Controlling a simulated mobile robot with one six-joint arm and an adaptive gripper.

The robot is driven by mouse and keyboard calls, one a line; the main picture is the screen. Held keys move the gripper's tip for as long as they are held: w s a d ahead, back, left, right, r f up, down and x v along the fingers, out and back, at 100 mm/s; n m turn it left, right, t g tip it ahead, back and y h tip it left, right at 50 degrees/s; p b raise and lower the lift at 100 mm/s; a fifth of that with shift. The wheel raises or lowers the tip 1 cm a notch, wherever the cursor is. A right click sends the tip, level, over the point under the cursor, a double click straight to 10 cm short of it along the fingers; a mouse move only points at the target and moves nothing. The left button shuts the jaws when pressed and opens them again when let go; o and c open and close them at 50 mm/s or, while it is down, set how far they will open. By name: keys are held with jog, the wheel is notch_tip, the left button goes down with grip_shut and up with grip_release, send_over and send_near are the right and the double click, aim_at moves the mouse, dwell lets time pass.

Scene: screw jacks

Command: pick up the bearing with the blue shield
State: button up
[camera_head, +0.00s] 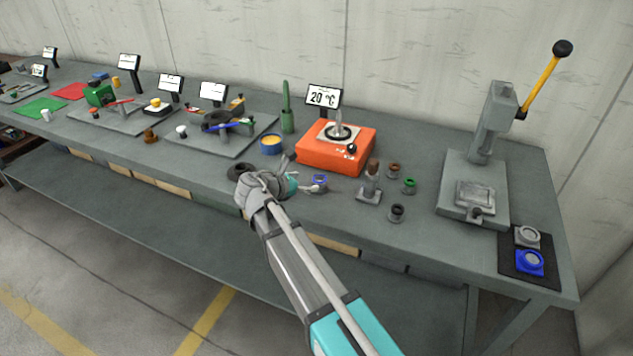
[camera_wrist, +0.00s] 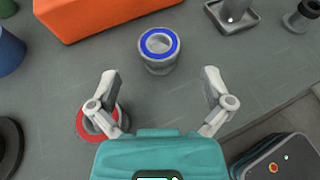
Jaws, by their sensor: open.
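The bearing with the blue shield (camera_wrist: 159,56) stands upright on the grey bench, a short ring with a blue top face. In the wrist view it is ahead of my gripper (camera_wrist: 160,76), roughly centred between the two fingertips and just beyond them. My gripper is open and empty, its fingers spread wide. In the head view the bearing (camera_head: 320,179) shows just right of my gripper (camera_head: 301,176), which partly covers that spot. A bearing with a red shield (camera_wrist: 84,124) is partly hidden under my left finger in the wrist view.
An orange heater (camera_head: 322,150) with a 20 °C display (camera_head: 323,97) stands behind. A grey stand (camera_head: 369,194) and several small parts, one green (camera_head: 409,185), are to the right. A lever press (camera_head: 478,190) is farther right. A dark ring (camera_head: 240,170) lies left of my gripper.

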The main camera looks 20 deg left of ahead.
aim_at(323, 177)
jog(key=shift+b+x, duration=0.85)
jog(key=shift+x, duration=1.05)
jog(key=shift+w+d+f, duration=0.2)
jog(key=shift+w+f, duration=0.05)
jog(key=shift+w, duration=0.4)
jog(key=c, duration=1.2)
jog(key=shift+r, duration=0.2)
